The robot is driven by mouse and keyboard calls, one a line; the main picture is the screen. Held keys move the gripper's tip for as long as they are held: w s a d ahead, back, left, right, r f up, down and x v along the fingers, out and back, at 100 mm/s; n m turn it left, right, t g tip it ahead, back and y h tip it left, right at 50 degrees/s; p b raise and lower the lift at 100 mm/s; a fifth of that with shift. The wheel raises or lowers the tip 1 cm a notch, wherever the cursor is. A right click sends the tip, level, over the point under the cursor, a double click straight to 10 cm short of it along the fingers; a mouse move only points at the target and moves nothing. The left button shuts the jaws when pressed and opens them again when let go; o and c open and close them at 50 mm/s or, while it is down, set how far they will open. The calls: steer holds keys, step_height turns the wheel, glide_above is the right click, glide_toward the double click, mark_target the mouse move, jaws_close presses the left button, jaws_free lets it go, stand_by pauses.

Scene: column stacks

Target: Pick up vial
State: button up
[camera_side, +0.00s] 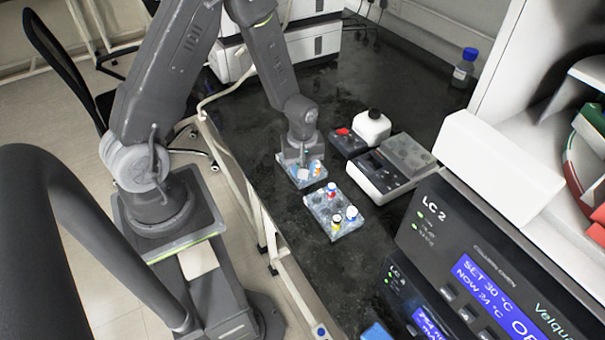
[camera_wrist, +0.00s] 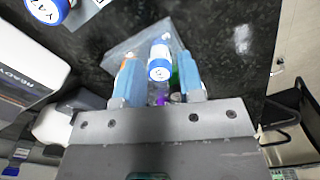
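A vial with a blue-ringed white cap (camera_wrist: 160,62) stands in a pale rack (camera_wrist: 118,50) in the wrist view. My gripper (camera_wrist: 160,80) has its two blue fingers apart on either side of this vial, with a narrow gap showing on the right. Orange, green and purple bits of other vials show near and behind the fingers, partly hidden. In the side view my gripper (camera_side: 303,165) is low over the far rack (camera_side: 291,175), hiding much of it; an orange-marked vial (camera_side: 317,168) shows at its right.
Dark bench is clear behind.

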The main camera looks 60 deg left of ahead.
steer(key=shift+c, duration=0.3)
jaws_close()
steer(key=shift+r, duration=0.45)
step_height(320, 180, up, 4)
steer(key=shift+f, duration=0.25)
steer(key=s+a+r, duration=0.6)
steer(key=s+a, duration=0.1)
steer(key=a, duration=0.2)
steer(key=shift+a+r, duration=0.15)
steer(key=shift+r, duration=0.2)
steer(key=shift+s, duration=0.1)
